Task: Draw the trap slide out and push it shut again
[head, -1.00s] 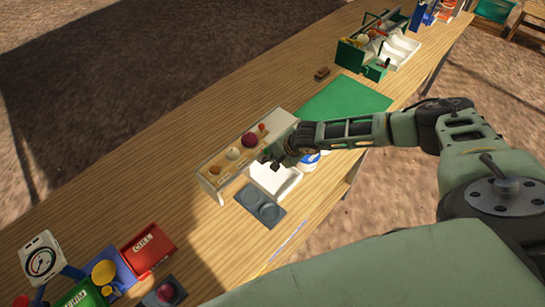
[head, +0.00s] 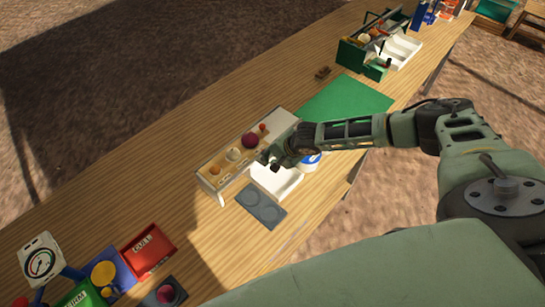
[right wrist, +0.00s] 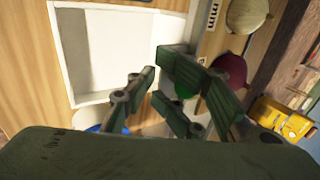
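A pale narrow box (head: 207,182) with several onion-like balls along its top stands on the wooden table. A white open tray (head: 268,184) adjoins its front side and shows large in the right wrist view (right wrist: 84,50). My right gripper (head: 269,162) is over the box's front side by the tray's upper corner. In the right wrist view its green fingers (right wrist: 158,85) are parted. The trap slide itself cannot be made out behind the fingers. My left gripper is out of view.
A grey plate with round recesses (head: 261,209) lies before the tray. A blue-and-white container (head: 308,163) stands under my right forearm. A green mat (head: 345,101) lies beyond. Red (head: 147,250) and green bins and a dial (head: 40,262) are at lower left.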

